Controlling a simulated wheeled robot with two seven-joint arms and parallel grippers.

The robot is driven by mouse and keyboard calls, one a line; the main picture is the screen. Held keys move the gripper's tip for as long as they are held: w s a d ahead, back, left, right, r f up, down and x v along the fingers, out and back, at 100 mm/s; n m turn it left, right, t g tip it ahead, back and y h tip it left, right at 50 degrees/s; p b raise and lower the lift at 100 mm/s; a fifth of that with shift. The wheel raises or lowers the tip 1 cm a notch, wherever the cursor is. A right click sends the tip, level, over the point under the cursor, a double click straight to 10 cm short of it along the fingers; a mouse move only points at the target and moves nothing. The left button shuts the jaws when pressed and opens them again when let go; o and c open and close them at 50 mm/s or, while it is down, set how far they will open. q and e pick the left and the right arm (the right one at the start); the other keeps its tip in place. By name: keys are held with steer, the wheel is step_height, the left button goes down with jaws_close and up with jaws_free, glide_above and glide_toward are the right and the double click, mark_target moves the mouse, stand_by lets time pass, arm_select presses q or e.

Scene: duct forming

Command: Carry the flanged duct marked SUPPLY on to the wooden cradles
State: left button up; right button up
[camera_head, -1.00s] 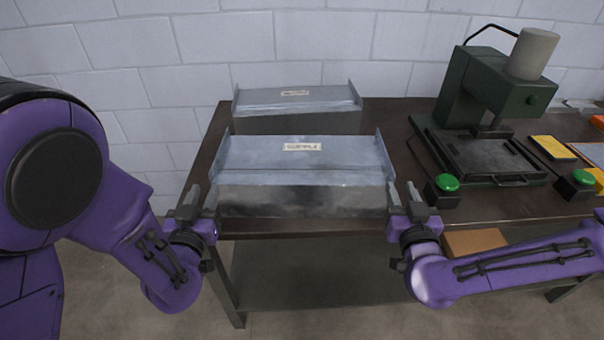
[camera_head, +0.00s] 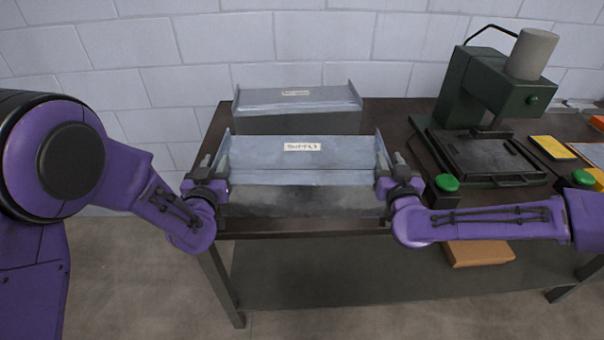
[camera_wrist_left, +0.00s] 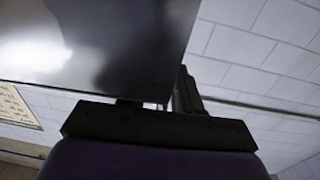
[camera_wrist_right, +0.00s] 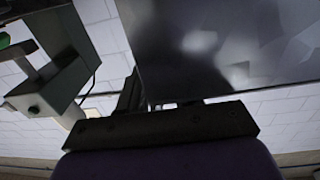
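The grey sheet-metal duct with a SUPPLY label (camera_head: 300,172) sits at the front left of the dark table. Upright flanges stand at both of its ends. My left gripper (camera_head: 213,163) is at its left flange and my right gripper (camera_head: 391,163) at its right flange. Their fingers point up and look apart, one on each side of the flange. The duct fills much of the left wrist view (camera_wrist_left: 110,45) and the right wrist view (camera_wrist_right: 215,45); in each, one finger shows beyond its end and the other is mostly hidden. No wooden cradles are in view.
A second flanged duct (camera_head: 298,121) stands close behind, its label unreadable. A green press (camera_head: 492,85) with green buttons (camera_head: 447,183) stands to the right on the table (camera_head: 405,130). A brown box (camera_head: 480,252) lies on the lower shelf. A block wall closes the back.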

arm_select(q)
jaws_close()
arm_select(e)
jaws_close()
stand_by(0.4)
arm_select(q)
steer(key=shift+r, duration=0.15)
arm_select(e)
steer(key=shift+r, duration=0.1)
stand_by(0.4)
